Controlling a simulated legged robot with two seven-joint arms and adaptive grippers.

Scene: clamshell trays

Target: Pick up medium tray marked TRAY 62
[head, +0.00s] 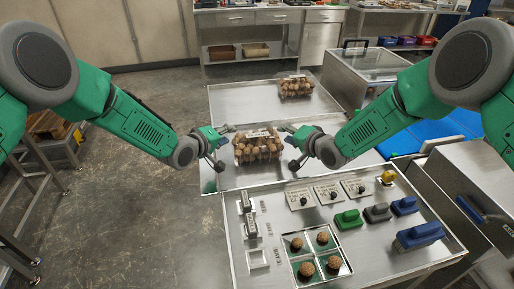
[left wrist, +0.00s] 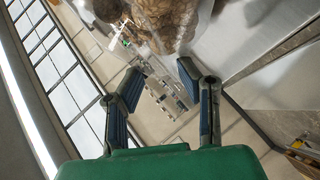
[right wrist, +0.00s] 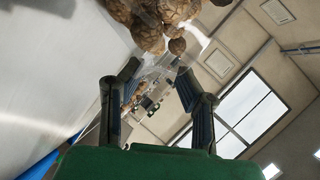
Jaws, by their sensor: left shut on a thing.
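A clear clamshell tray (head: 257,150) full of brown, round, rough items sits on the steel table between my grippers, with a white label on its lid too small to read. Its contents also show at the top of the left wrist view (left wrist: 162,22) and the right wrist view (right wrist: 150,18). My left gripper (head: 226,147) is shut on the left side of this tray. My right gripper (head: 286,147) is at the right side, fingers apart, close to the clear edge; I cannot tell whether it touches. A second similar tray (head: 296,87) stands farther back; its label is unreadable.
A steel box (head: 365,68) stands at back right. Bare tabletop (head: 240,98) lies behind the near clamshell.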

